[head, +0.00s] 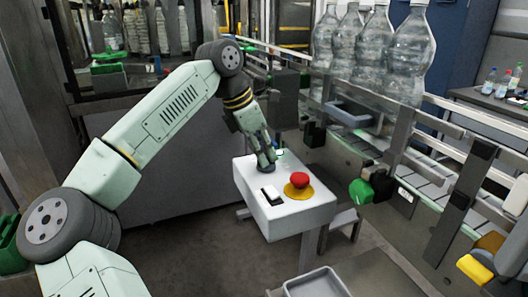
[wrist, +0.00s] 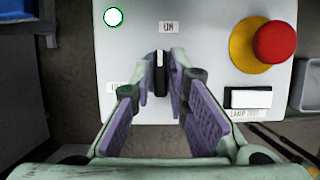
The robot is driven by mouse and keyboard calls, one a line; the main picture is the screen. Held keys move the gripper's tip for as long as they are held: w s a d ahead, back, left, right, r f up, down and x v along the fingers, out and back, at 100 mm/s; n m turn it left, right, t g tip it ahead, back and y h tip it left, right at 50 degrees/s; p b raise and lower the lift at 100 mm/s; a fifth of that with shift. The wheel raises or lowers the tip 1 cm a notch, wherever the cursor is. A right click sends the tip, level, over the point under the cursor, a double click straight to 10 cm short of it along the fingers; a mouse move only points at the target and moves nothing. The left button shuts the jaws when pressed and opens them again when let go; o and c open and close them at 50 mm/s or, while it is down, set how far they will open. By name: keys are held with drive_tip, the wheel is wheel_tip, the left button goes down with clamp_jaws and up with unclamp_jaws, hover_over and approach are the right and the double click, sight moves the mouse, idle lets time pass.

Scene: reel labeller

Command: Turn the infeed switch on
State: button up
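The infeed switch (wrist: 160,75) is a black knob with a white pointer line on the pale control box. In the wrist view the line stands about upright, toward a small label above that seems to read ON. A second label at its lower left is partly hidden by a finger. My gripper (wrist: 161,62) has its fingertips closed in on both sides of the knob, with hardly any gap. In the head view my gripper (head: 265,163) points down at the box top and hides the switch.
The control box (head: 258,207) also carries a red mushroom button (head: 299,180) on a yellow ring, a white lamp-test button (head: 270,193) and a lit green-rimmed lamp (wrist: 113,17). A conveyor with rails and large bottles (head: 375,50) runs behind and to the right.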

drive_tip(key=shift+o, duration=1.4)
drive_tip(key=shift+r, duration=0.1)
drive_tip(key=v, duration=1.1)
drive_tip(key=shift+r, duration=0.4)
drive_tip(key=shift+a, duration=0.15)
